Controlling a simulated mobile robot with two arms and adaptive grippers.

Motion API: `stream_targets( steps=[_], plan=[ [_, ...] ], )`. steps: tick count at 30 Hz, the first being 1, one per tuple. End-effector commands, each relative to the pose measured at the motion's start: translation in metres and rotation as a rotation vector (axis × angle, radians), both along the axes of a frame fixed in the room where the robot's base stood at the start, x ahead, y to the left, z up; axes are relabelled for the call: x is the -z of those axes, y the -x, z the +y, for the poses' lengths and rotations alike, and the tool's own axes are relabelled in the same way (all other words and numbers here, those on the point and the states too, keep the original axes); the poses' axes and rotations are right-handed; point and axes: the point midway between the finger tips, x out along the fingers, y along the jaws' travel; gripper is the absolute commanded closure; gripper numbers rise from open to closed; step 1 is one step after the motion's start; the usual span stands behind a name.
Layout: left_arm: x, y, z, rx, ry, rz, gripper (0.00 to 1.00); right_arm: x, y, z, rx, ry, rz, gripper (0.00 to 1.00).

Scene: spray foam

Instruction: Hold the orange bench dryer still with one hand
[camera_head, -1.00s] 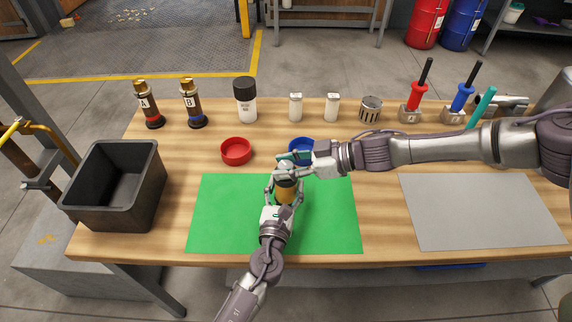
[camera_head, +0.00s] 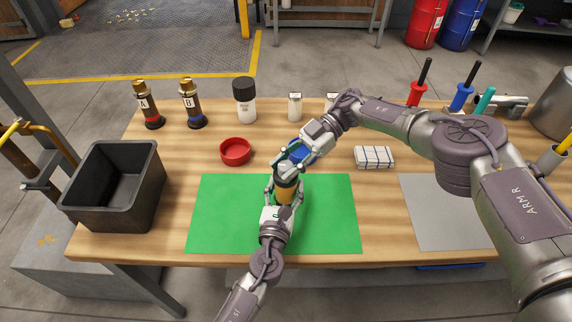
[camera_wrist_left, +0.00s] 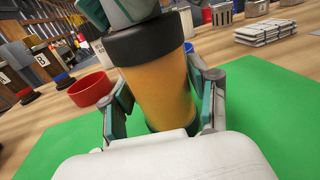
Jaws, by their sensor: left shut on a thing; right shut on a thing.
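The orange bench dryer (camera_head: 286,190) stands upright on the green mat (camera_head: 225,215), an amber-orange cylinder with a black top. My left gripper (camera_head: 284,188) comes from the front and is shut around its body. In the left wrist view, the orange body (camera_wrist_left: 155,85) sits between the two fingers, and the black cap (camera_wrist_left: 147,40) is above them. My right gripper (camera_head: 286,168) is over the dryer, shut on its black cap; its fingers partly hide the cap, and one shows at the top of the left wrist view.
A folded striped cloth (camera_head: 374,157) lies to the right. A black bin (camera_head: 113,185) is at the left. Bottles A (camera_head: 149,104) and B (camera_head: 193,105) stand at the back.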

Motion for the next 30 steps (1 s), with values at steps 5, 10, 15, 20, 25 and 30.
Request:
stream_targets(
  steps=[5, 10, 15, 20, 25, 30],
  plan=[
    [0.0002, 0.0013, -0.0031, 0.008, -0.002, 0.0, 0.86, 0.0002, -0.0004, 0.0013, -0.032, 0.0, -0.001, 0.98],
    [0.0002, 0.0013, -0.0031, 0.008, -0.002, 0.001, 0.86, 0.0003, 0.0002, 0.0005, -0.043, -0.001, 0.002, 0.98],
    [0.0002, 0.0013, -0.0031, 0.007, -0.001, 0.001, 0.86, 0.0005, 0.0005, 0.0003, -0.045, 0.0, 0.003, 0.98],
    [0.0003, 0.0013, -0.003, 0.007, -0.001, 0.001, 0.86, 0.0005, 0.0007, 0.0004, -0.045, 0.0, 0.003, 0.6],
    [0.0003, 0.0009, -0.0022, 0.005, 0.0, 0.001, 0.86, 0.0004, 0.0006, 0.0002, -0.045, 0.0, 0.003, 0.36],
    [0.0003, 0.0005, -0.0012, 0.003, 0.0, 0.001, 0.86, 0.0003, 0.0006, -0.0002, -0.045, 0.0, 0.003, 0.36]
  ],
)
